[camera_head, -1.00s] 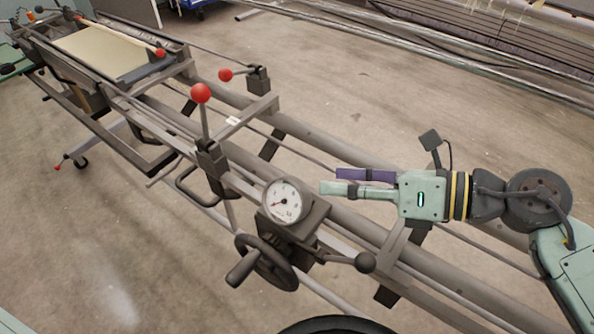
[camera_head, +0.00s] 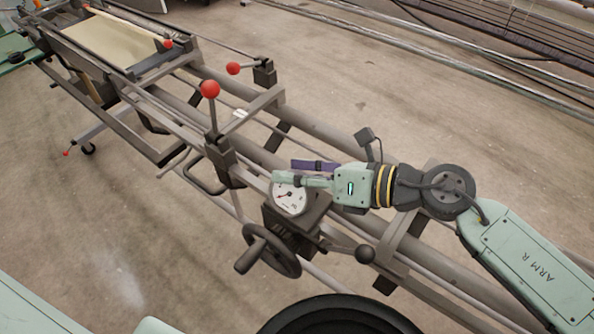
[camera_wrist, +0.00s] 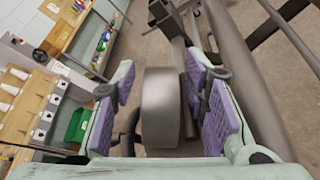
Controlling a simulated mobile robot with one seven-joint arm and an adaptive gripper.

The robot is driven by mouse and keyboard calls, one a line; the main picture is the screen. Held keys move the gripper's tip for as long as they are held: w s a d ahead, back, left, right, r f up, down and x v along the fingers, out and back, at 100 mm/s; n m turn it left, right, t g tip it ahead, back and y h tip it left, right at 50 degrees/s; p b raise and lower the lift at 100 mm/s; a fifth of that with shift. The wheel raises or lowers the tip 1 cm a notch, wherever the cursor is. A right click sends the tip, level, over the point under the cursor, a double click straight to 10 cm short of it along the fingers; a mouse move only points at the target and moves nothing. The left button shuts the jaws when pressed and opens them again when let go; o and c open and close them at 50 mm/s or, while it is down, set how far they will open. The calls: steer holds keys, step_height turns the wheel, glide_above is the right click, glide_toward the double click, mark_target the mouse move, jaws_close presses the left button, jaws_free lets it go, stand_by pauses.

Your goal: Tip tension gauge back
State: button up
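The tension gauge (camera_head: 290,200) is a round white dial with a dark needle on a grey mount, partly covered at its top by a finger in the head view. In the wrist view its grey round housing (camera_wrist: 163,108) stands edge-on between my fingers. My gripper (camera_head: 284,171) is open, its purple pads on either side of the housing, with a gap on the left and a narrower gap on the right. I cannot tell whether a pad touches it.
A handwheel (camera_head: 272,252) and a ball-ended lever (camera_head: 364,253) sit below the gauge. A red-knobbed lever (camera_head: 210,90) stands upright to its left, another (camera_head: 234,68) behind. Long grey rails (camera_head: 305,143) run beside the gauge.

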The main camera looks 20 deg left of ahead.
jaws_close()
steer(key=shift+w+f+g+b, duration=0.15)
steer(key=shift+f+g+b, duration=0.2)
steer(key=shift+b, duration=0.7)
steer(key=b, duration=0.1)
steer(key=m+b, duration=0.1)
steer(key=b, duration=0.1)
steer(key=shift+w+d+f+m+g+y, duration=0.1)
steer(key=shift+w+m+g+y, duration=0.15)
steer(key=shift+w+m+y, duration=0.05)
steer(key=b, duration=0.2)
steer(key=m+b, duration=0.1)
steer(key=shift+w+d+m+y+b, duration=0.1)
steer(key=shift+w+m+y+b, duration=0.2)
steer(key=shift+w+b, duration=0.1)
steer(key=shift+r+m+g, duration=0.3)
steer(key=shift+r+g, duration=0.1)
steer(key=shift+o, duration=1)
jaws_free()
